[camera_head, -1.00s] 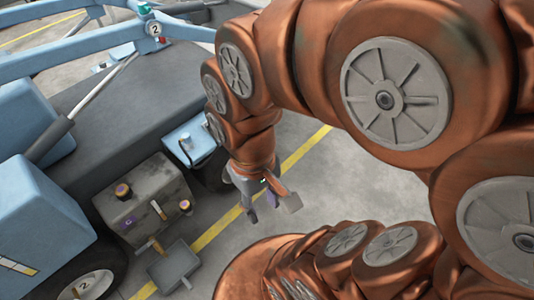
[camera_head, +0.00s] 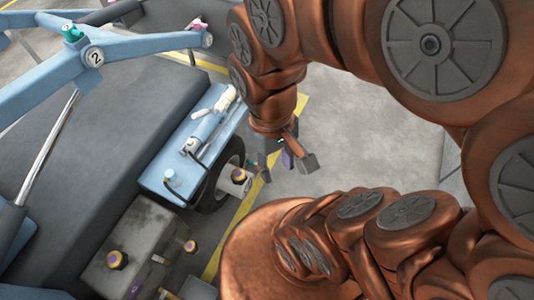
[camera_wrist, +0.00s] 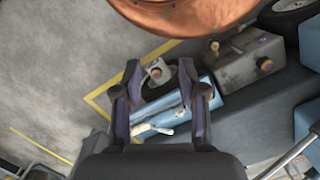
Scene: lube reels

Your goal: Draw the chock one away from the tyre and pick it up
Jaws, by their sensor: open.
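A black tyre (camera_head: 212,190) stands under the blue side box, half hidden by it. A small pale grey piece with a brass-and-purple knob (camera_head: 239,176) sits against the tyre's outer side. It looks like the chock, but its full shape is unclear. In the wrist view the same knob (camera_wrist: 155,72) shows between the fingers, with the dark tyre (camera_wrist: 153,90) beyond. My gripper (camera_head: 285,161) is open and empty, above the floor to the right of the knob. In the wrist view my gripper's fingers (camera_wrist: 167,80) are spread wide and touch nothing.
The blue side box (camera_head: 190,150) with a white-handled fitting overhangs the tyre. A grey tank (camera_head: 138,245) with brass-topped caps stands nearer. A yellow line (camera_head: 230,230) runs along the floor. Bare concrete (camera_head: 370,130) lies open to the right.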

